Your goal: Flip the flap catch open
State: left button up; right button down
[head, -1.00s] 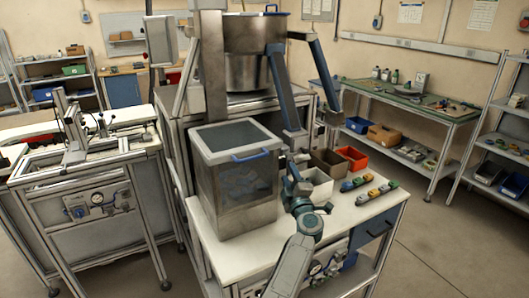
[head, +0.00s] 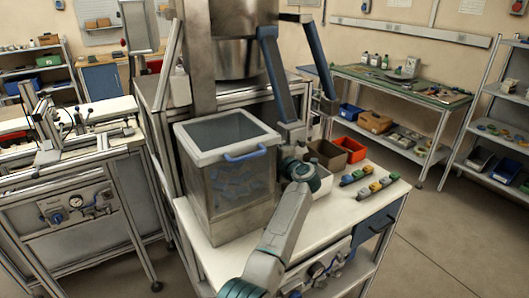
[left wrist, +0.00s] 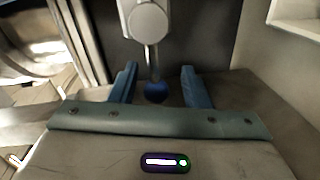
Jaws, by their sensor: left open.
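In the left wrist view, a pale grey round hub (left wrist: 147,20) carries a thin metal rod with a dark blue ball knob (left wrist: 156,92) at its lower end; this looks like the flap catch. My left gripper (left wrist: 159,70) is open, with one blue finger on each side of the knob. The knob hangs between the fingers, with gaps showing on both sides. In the head view my arm (head: 285,220) reaches up from the bottom to the machine, and its wrist (head: 300,175) hides the gripper and catch. My right gripper is not in view.
A clear-walled bin (head: 240,190) with a blue handle stands left of my arm on the white bench (head: 335,205). A brown box (head: 325,154), a red-orange box (head: 351,148) and several small coloured parts (head: 370,181) lie to the right. Blue struts (head: 272,75) rise above.

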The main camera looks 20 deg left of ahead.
pick_arm(q)
jog(key=shift+w+a+r, duration=0.15)
jog(key=shift+w+a, duration=0.05)
jog(key=shift+a, duration=0.25)
jog(key=shift+c, duration=1.1)
grip_shut()
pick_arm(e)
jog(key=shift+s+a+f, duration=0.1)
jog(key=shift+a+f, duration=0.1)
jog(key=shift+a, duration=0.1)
